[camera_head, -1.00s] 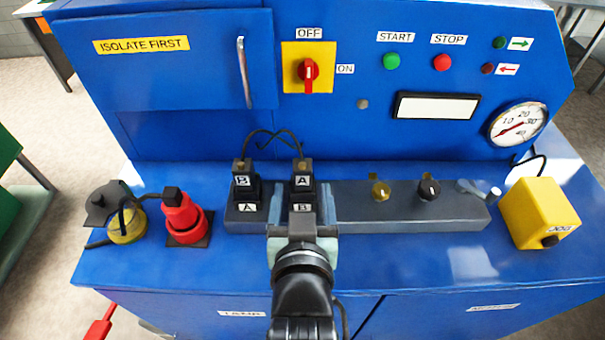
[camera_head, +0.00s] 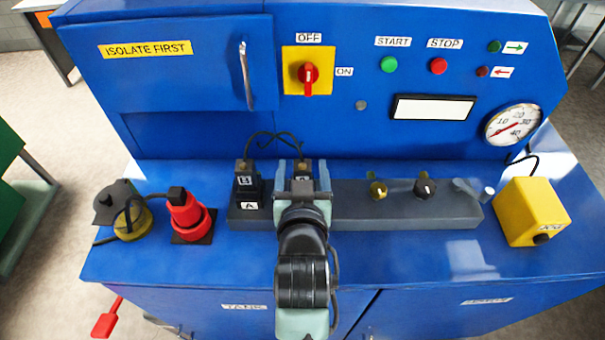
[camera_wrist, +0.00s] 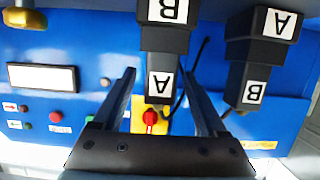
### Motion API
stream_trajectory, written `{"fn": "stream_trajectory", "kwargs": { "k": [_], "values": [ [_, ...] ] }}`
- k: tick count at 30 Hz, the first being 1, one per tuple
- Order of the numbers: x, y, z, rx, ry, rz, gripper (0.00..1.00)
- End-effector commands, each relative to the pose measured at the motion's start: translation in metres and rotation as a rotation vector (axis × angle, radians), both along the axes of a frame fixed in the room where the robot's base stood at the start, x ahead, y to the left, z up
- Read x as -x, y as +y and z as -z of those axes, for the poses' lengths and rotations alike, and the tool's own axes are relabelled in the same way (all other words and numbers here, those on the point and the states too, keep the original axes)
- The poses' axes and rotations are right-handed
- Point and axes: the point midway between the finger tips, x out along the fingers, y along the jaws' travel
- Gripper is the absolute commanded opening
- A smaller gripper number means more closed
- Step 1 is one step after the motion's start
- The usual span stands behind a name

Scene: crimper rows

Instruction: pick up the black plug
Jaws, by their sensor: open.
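Two black plugs stand upright in black sockets on the grey rail. The left plug, labelled B (camera_head: 245,180), is in the socket labelled A (camera_head: 249,205). The right plug, labelled A (camera_head: 302,166), is mostly hidden by my gripper in the head view. In the upside-down wrist view this A plug (camera_wrist: 160,64) sits above the socket labelled B (camera_wrist: 163,12). My gripper (camera_head: 303,170) is open, with one finger on each side of the A plug; contact cannot be told. The B plug (camera_wrist: 249,75) stands outside the fingers, to the right in the wrist view.
A red plug (camera_head: 184,212) and a yellow-and-black connector (camera_head: 132,222) are left of the rail (camera_head: 355,208). Yellow and black knobs sit on its right part. A yellow box (camera_head: 530,210) stands far right. The blue panel rises behind; thin black cables loop behind the plugs.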

Motion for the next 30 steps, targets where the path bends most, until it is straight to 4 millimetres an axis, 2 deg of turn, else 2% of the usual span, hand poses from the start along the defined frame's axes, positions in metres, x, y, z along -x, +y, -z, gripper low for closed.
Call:
{"fn": "stream_trajectory", "kwargs": {
  "k": [1,2,13,23,26,30],
  "values": [
    [0.0,0.0,0.0,0.0,0.0,0.0,0.73],
    [0.0,0.0,0.0,0.0,0.0,0.0,0.68],
    [0.0,0.0,0.0,0.0,0.001,0.0,0.01],
    [0.0,0.0,-0.001,0.0,-0.001,0.0,0.0],
    [0.0,0.0,-0.009,0.0,-0.004,0.0,0.0],
    [0.0,0.0,-0.034,0.0,-0.009,0.0,0.0]
  ]
}}
